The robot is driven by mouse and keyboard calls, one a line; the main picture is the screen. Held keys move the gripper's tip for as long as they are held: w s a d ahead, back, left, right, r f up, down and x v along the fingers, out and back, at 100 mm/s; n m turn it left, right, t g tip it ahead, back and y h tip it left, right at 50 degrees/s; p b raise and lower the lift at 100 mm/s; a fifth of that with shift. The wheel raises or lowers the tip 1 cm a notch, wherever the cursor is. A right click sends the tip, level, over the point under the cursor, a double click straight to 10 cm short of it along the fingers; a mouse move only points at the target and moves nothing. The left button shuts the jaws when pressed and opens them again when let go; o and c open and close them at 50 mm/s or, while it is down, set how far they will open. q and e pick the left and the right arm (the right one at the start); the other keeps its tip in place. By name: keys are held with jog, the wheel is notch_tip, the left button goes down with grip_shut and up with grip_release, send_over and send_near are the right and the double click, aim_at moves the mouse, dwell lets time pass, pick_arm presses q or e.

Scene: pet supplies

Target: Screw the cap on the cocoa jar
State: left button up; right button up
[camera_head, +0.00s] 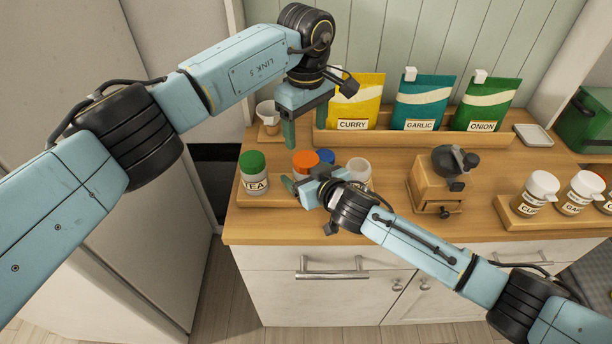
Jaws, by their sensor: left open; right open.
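A tray (246,196) at the counter's front left holds several jars. The tea jar (254,176) has a green cap. An orange cap (306,161) and a blue cap (326,156) show to its right, with whatever is under them mostly hidden by my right gripper. An open-topped clear jar (358,172) stands further right, its label hidden. I cannot tell which is the cocoa jar. My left gripper (306,128) is open and empty, pointing down above and behind the orange cap. My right gripper (294,180) is open at the tray's front, close to the orange cap; contact is unclear.
A rack (400,140) behind holds curry, garlic and onion packets. A small cup (267,113) stands behind left. A wooden grinder (437,185) is right of the tray, and a second tray (508,215) holds white-capped jars. A green box (590,120) is far right.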

jog(key=shift+c, duration=0.5)
grip_shut()
pick_arm(q)
jog(key=n, duration=0.6)
jog(key=shift+n, duration=0.3)
jog(key=n, duration=0.3)
jog(key=shift+n, duration=0.4)
jog(key=n, duration=1.6)
jog(key=shift+n, duration=0.3)
